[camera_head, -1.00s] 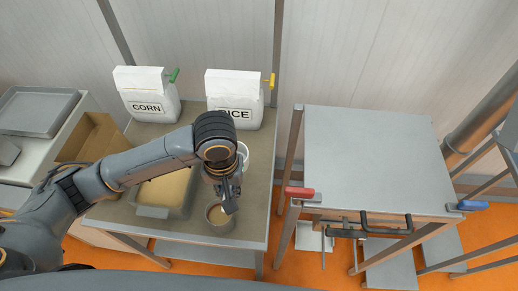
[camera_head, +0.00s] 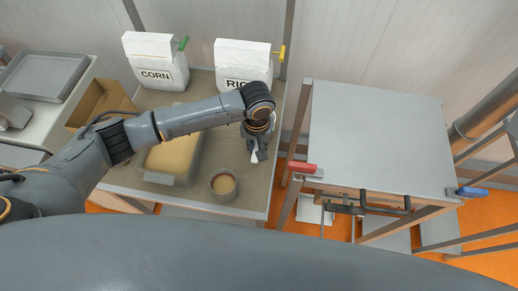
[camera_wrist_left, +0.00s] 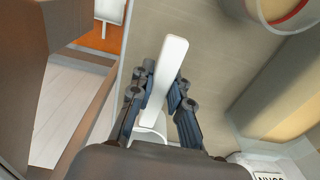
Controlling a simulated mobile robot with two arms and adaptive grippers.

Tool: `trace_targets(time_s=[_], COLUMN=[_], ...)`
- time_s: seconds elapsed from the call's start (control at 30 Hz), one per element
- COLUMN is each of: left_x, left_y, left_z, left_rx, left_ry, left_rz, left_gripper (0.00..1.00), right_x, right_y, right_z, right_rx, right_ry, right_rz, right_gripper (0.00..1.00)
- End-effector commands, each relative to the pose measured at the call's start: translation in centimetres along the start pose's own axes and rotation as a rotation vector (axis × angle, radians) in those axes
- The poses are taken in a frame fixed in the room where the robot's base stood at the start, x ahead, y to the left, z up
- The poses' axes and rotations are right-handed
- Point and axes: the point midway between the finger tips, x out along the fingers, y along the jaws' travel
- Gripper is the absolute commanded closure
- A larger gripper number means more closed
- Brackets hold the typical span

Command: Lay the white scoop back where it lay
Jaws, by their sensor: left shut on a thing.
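My left gripper (camera_head: 258,153) is shut on the white scoop and holds it over the right part of the brown table. In the head view only a small white part of the scoop (camera_head: 254,156) shows between the fingers. In the left wrist view the scoop's long white handle (camera_wrist_left: 167,70) sticks out between the fingers (camera_wrist_left: 160,95), and a wider white part shows at their base. I cannot tell whether the scoop touches the table. My right gripper is not in view.
A tray of tan material (camera_head: 168,180) lies left of the tin. Bags marked CORN (camera_head: 156,58) and RICE (camera_head: 243,62) stand at the back. The brown table (camera_head: 262,190) is bare near its front right edge. A grey bench (camera_head: 380,140) stands to the right, across a gap.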

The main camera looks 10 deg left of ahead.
Motion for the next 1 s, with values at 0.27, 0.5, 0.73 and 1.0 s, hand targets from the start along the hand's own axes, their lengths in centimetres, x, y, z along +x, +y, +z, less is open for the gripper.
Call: trace_targets(time_s=[0.27,0.5,0.73,1.0], left_x=[2.1,4.2,4.3,4.5], left_y=[0.3,0.4,0.4,0.4], left_z=[-0.9,-0.9,-0.9,-0.9], left_rx=[-0.001,0.002,0.001,0.001], left_ry=[-0.002,0.002,0.001,0.001], left_rz=[-0.002,0.0,0.001,0.0], left_gripper=[1.0,1.0,1.0,0.6], right_x=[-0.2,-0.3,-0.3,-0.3], right_y=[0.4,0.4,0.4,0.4], right_z=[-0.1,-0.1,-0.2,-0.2], right_rx=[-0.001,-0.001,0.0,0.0], right_ry=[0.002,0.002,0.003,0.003], right_rz=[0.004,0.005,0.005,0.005], right_gripper=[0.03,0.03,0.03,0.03])
